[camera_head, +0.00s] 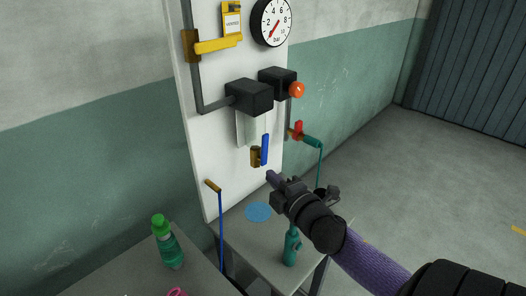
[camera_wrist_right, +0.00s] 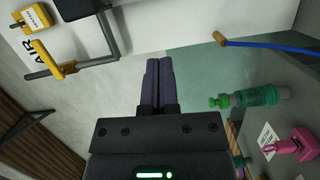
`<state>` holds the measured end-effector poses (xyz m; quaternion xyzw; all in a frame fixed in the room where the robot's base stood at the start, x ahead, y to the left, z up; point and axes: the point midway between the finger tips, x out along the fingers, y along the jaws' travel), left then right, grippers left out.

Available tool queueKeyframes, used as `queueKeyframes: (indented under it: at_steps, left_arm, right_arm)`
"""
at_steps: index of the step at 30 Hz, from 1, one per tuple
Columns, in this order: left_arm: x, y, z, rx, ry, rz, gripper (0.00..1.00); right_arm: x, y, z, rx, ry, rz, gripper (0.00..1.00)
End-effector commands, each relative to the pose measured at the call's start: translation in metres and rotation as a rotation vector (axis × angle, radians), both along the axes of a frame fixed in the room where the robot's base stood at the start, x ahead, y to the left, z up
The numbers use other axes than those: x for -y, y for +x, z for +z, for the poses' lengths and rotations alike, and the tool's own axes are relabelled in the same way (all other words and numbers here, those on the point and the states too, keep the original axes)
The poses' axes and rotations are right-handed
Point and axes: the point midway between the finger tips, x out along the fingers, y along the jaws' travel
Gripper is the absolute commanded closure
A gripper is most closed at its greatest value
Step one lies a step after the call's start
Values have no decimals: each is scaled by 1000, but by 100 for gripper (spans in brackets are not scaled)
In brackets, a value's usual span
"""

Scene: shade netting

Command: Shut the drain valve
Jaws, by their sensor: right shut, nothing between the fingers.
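A small brass valve (camera_head: 255,157) with an upright blue lever (camera_head: 265,149) sits on the white panel, below a black filter unit (camera_head: 250,97) and its clear bowl (camera_head: 256,129). It appears to be the drain valve. My right gripper (camera_head: 272,176) is shut and empty, below and slightly right of the blue lever, and looks apart from it. The wrist view shows its two fingers (camera_wrist_right: 159,66) pressed together, with nothing between them. The blue lever does not show in the wrist view. My left gripper is in neither view.
A red-handled valve (camera_head: 298,130) with a teal hose and an orange knob (camera_head: 297,90) are right of the filter. A yellow-handled valve (camera_head: 216,46) is above. A green bottle (camera_head: 167,243), a teal bottle (camera_head: 291,248) and a blue disc (camera_head: 258,212) stand or lie below.

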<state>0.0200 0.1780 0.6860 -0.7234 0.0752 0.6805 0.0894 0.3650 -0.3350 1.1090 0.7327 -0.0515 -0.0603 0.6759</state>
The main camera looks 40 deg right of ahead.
Motion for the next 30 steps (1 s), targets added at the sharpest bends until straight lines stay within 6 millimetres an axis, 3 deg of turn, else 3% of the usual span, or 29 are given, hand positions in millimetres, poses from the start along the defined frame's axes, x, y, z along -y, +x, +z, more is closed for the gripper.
queueKeyframes:
  at_steps: [14, 21, 30]
  left_arm:
    - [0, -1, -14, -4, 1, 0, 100]
    - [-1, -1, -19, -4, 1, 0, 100]
    - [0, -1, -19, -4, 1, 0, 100]
  right_arm:
    - [16, 95, -2, 2, 1, -2, 100]
    - [49, 98, -6, -3, 1, -2, 100]
    - [55, 98, -6, -2, 3, -1, 100]
